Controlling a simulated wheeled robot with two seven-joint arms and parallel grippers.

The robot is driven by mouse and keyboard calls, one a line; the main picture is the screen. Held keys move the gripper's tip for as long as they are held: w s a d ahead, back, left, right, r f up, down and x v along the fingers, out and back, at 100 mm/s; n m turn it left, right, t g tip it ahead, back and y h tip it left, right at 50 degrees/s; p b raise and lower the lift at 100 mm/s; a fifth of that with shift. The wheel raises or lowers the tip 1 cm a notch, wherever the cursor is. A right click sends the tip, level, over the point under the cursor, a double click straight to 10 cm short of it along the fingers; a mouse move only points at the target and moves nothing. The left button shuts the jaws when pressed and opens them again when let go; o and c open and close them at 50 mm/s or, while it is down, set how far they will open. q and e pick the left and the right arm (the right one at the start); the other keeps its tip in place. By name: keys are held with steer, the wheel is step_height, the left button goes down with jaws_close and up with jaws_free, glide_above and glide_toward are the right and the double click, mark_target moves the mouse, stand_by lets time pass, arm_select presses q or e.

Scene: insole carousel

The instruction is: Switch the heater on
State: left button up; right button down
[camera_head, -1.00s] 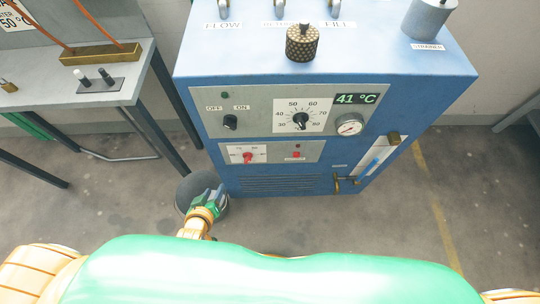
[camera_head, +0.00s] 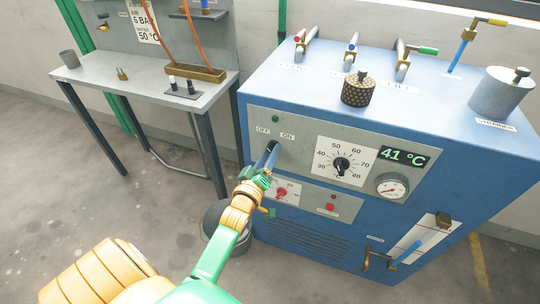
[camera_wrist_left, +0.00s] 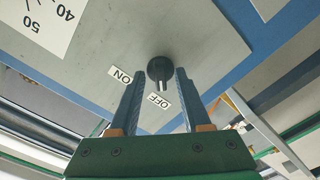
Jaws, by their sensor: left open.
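The heater switch is a black round knob on the grey panel (camera_head: 356,120) of the blue cabinet, under the OFF and ON labels (camera_head: 274,134). In the left wrist view the knob (camera_wrist_left: 159,68) shows clearly, its pale mark toward the OFF label (camera_wrist_left: 159,100); the ON label (camera_wrist_left: 121,76) is to the left. My left gripper (camera_head: 269,152) is open at the knob, one finger on each side; contact cannot be told. In the head view it mostly hides the knob. A dark green lamp (camera_head: 275,119) sits above the labels. My right gripper is not in view.
To the right are a temperature dial (camera_head: 341,165), a display (camera_head: 403,156) reading 41 °C and a round gauge (camera_head: 392,186). A red knob (camera_head: 281,193) and red button (camera_head: 330,207) are below. A grey bench (camera_head: 140,88) stands left.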

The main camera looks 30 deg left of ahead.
arm_select(q)
steer(key=shift+f, duration=0.1)
jaws_close()
steer(key=shift+m, duration=0.3)
steer(key=m+p, duration=0.2)
steer(key=m, duration=1.5)
steer(key=shift+f, duration=0.2)
stand_by(0.5)
steer(key=shift+c, duration=0.4)
jaws_free()
steer(key=shift+o, duration=0.4)
steer(key=shift+r, duration=0.15)
